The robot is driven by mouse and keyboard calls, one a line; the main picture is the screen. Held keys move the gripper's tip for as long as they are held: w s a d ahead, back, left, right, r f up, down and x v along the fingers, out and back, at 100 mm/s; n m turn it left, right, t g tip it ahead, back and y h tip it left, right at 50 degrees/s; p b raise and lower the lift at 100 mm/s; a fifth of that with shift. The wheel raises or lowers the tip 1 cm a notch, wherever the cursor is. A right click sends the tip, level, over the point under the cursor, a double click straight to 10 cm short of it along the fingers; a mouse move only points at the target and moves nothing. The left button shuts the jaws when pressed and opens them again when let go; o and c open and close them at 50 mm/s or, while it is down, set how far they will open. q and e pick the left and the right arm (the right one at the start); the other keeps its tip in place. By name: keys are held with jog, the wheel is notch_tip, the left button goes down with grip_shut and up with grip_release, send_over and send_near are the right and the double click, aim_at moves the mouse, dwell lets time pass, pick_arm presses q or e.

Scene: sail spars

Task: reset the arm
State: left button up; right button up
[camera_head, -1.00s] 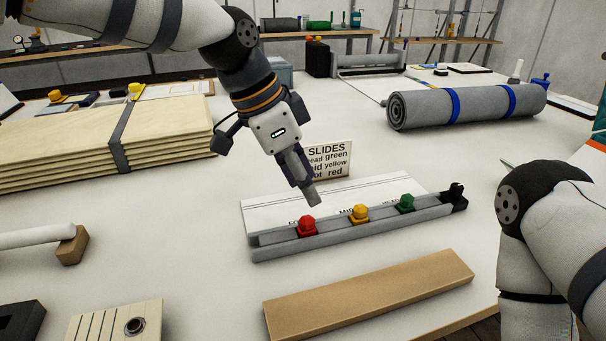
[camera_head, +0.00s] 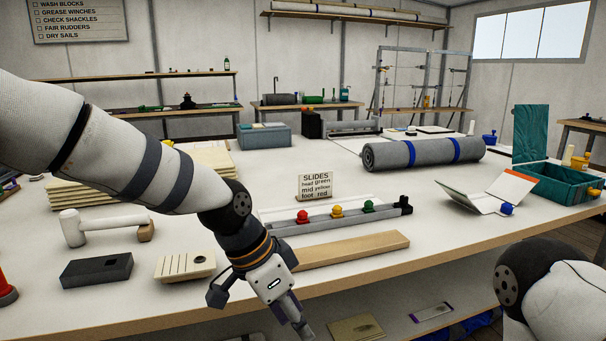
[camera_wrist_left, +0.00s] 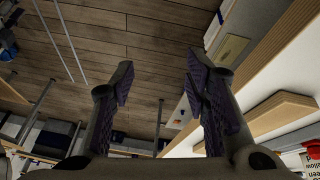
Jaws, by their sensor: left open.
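My left gripper (camera_head: 292,318) hangs in front of the table's front edge in the head view, pointing down. In the left wrist view its two fingers (camera_wrist_left: 160,85) stand apart with nothing between them, over the wooden floor. My right arm shows at the lower right of the head view, but its gripper is out of the picture. The grey rail (camera_head: 280,229) on the table carries a red slide (camera_head: 302,217), a yellow slide (camera_head: 337,211) and a green slide (camera_head: 368,206), left to right. The slides sign (camera_head: 316,186) stands behind the rail.
A wooden board (camera_head: 350,249) lies in front of the rail. A mallet (camera_head: 105,226), a dark block (camera_head: 96,270) and a slotted pale block (camera_head: 186,265) are on the left. A grey roll (camera_head: 425,152) and a teal box (camera_head: 560,186) are on the right.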

pick_arm(q)
jog(key=s+a+f+n+g, duration=0.1)
jog(key=s+a+f+n, duration=0.3)
jog(key=f, duration=0.5)
jog(key=s+a+f+n+g, duration=0.1)
jog(key=s+a+f+n, duration=0.1)
jog(key=s+f, duration=0.6)
jog(key=s+a+f+n+y, duration=0.2)
jog(key=s+a+f+n, duration=0.1)
jog(key=s+a, duration=0.4)
jog(key=s+a+f+n+y, duration=0.2)
jog(key=s+a+f, duration=0.3)
jog(key=s, duration=0.8)
jog(key=a+n, duration=0.1)
jog(key=a, duration=0.2)
jog(key=shift+s+n, duration=0.2)
jog(key=shift+n, duration=0.1)
